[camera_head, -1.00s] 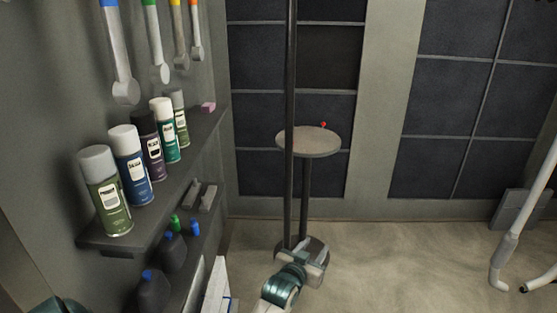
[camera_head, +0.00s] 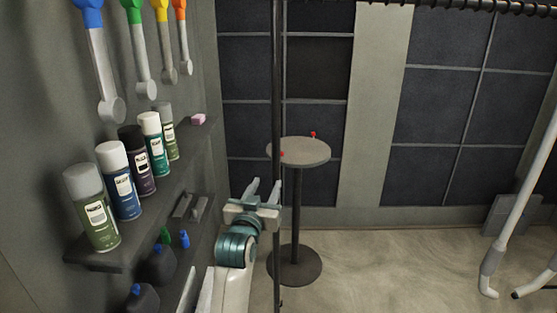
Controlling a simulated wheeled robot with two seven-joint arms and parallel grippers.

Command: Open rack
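A thin dark vertical pole (camera_head: 278,80) runs down the middle of the head view, in front of the round table. A dark horizontal bar (camera_head: 450,6) with ring-like ridges crosses the top right; these look like parts of the rack, but I cannot tell for sure. My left gripper (camera_head: 264,190) points upward with its two fingers apart and nothing seen between them. Its right finger is close beside the pole; I cannot tell if they touch. My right gripper is out of view.
A wall shelf (camera_head: 95,257) with several spray cans (camera_head: 121,180) is on the left, under hanging tools (camera_head: 101,70). A round table (camera_head: 300,152) stands behind the pole. White tubes (camera_head: 512,220) lean at the right. The floor between is clear.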

